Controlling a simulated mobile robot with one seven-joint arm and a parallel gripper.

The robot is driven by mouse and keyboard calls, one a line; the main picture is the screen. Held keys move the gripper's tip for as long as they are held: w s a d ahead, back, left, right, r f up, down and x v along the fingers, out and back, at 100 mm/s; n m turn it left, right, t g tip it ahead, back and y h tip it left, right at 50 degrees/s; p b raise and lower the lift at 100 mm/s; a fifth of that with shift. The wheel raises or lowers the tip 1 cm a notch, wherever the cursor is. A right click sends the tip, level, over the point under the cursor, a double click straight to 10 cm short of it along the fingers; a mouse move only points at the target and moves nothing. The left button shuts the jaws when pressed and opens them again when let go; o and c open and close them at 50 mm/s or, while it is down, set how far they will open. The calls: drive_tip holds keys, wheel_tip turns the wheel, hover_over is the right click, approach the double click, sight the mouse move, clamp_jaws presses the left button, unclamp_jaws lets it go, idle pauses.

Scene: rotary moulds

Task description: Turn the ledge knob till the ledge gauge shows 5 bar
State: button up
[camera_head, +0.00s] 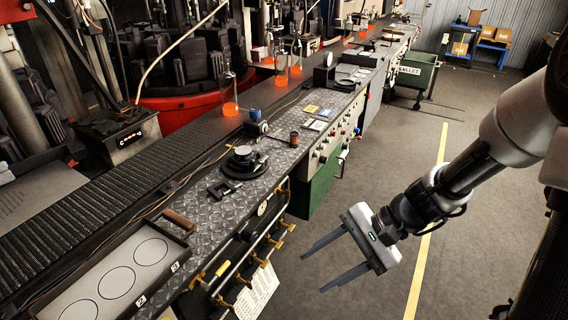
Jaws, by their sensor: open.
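My gripper (318,275) hangs over the open floor to the right of the long bench. Its two fingers are apart and empty, pointing left toward the bench front. A small round white dial (262,208) sits on the bench's front face above brass-ended pipes. Another dark, round-faced instrument (323,77) stands farther along the bench top. I cannot tell which is the ledge gauge, and the readings are too small to make out. A black round fitting (243,160) sits on the diamond-plate ledge (203,212). I cannot tell if it is the ledge knob. My gripper touches none of these.
Brass-ended pipes (240,268) stick out from the front. The floor beside the yellow line (430,225) is clear.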

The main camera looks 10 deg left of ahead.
drive_tip(key=w+a+f+m+t+y+b, duration=0.25)
drive_tip(key=w+f+m+y+b, duration=0.3)
drive_tip(key=f, duration=0.45)
drive_tip(key=m+t+y+b, duration=0.2)
drive_tip(key=m+t+b, duration=0.1)
drive_tip(key=m+t, duration=0.4)
approach(254, 237)
drive_tip(key=shift+m+g, duration=0.45)
drive_tip(key=shift+m, duration=0.1)
drive_tip(key=b+x, duration=0.1)
drive_tip(key=x, duration=0.2)
drive_tip(key=b+x, duration=0.1)
drive_tip(key=x, duration=0.2)
drive_tip(key=b+x, duration=0.1)
drive_tip(key=x, duration=0.2)
drive_tip(key=shift+w+f, duration=0.1)
drive_tip(key=shift+w, duration=0.25)
drive_tip(key=c, duration=1)
